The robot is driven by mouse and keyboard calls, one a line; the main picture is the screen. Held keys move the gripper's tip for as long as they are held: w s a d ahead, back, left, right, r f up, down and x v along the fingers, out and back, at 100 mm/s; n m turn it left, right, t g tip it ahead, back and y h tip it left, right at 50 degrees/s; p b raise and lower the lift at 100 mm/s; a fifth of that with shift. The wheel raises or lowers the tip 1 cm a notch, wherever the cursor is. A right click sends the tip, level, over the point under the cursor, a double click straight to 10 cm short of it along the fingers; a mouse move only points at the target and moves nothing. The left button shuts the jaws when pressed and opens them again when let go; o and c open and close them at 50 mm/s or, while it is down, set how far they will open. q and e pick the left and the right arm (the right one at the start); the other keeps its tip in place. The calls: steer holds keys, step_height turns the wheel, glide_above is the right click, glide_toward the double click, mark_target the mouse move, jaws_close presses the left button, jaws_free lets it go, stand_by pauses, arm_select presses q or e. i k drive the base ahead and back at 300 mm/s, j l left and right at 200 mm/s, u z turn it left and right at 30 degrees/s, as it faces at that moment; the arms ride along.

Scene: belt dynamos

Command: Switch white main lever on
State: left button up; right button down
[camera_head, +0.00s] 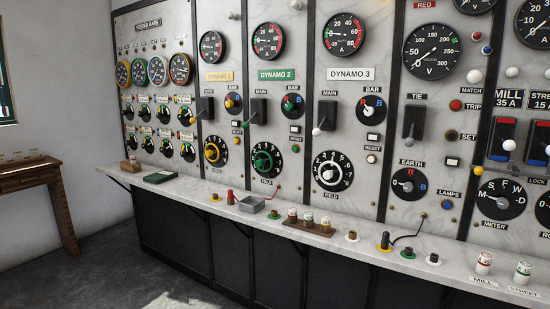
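The white main lever (317,130) is on the Dynamo 3 panel, below the label "MAIN" and the white "DYNAMO 3" plate (351,74). Its white ball knob hangs low at the front of a black switch block (326,112), so the lever points down. Dynamo 2 has a similar main switch (258,110) under its green plate, and Dynamo 1 has one (205,108) under its yellow plate. Neither of my grippers is in view.
A grey shelf (330,248) runs below the panels. It carries a grey tray (251,205), a brown fuse rack (309,224), a green book (160,177) and several small knobs. A tie switch (414,122) stands right of Dynamo 3. A wooden table (35,178) is at left.

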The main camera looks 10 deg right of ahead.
mark_target(316, 132)
steer(key=i+u, duration=0.1)
steer(key=i, duration=0.35)
steer(key=i+l+u, duration=0.15)
steer(key=i, duration=0.25)
steer(key=i+l+u, duration=0.1)
steer(key=i, duration=0.35)
